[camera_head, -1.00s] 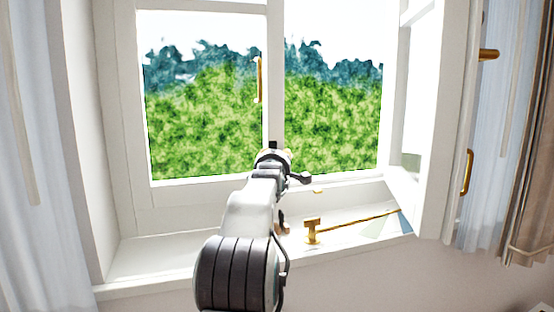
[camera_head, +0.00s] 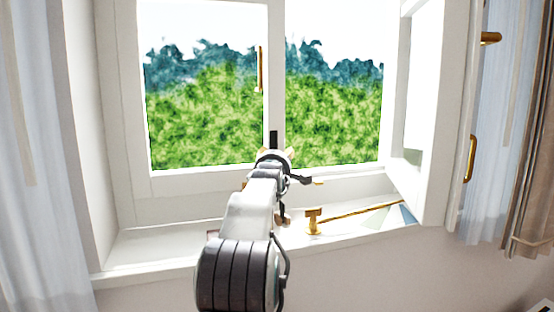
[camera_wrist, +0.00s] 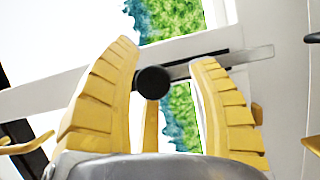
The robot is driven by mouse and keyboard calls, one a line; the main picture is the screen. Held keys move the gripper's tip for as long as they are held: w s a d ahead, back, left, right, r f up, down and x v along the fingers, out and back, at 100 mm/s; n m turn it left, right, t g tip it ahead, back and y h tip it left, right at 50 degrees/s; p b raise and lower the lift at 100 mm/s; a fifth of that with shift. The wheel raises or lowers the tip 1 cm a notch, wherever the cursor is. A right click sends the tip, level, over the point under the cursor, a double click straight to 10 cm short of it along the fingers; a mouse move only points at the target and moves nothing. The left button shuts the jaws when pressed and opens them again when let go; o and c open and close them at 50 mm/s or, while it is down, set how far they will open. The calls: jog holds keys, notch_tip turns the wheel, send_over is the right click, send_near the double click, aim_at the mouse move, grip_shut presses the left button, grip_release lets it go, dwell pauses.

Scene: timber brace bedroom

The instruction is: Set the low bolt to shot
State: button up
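The low bolt shows in the wrist view as a pale metal bar (camera_wrist: 245,59) over a dark strip, with a round black knob (camera_wrist: 153,82). My gripper (camera_wrist: 165,53) has its two yellow fingers apart, with the knob between them and closer to the left finger. I cannot tell whether that finger touches it. In the head view, a dark upright piece (camera_head: 273,138), apparently part of the bolt, shows at the bottom of the middle window post just above my gripper (camera_head: 275,153). My gripper and arm hide the rest of the bolt there.
The right casement (camera_head: 436,120) stands open into the room. A brass stay (camera_head: 350,216) lies along the sill (camera_head: 150,247). A brass handle (camera_head: 260,70) is on the closed left casement (camera_head: 210,180). Curtains (camera_head: 38,150) hang at both sides.

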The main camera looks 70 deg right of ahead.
dwell(0.3)
jog(key=v, duration=1.2)
jog(key=shift+r, duration=0.1)
dwell(0.3)
dwell(0.4)
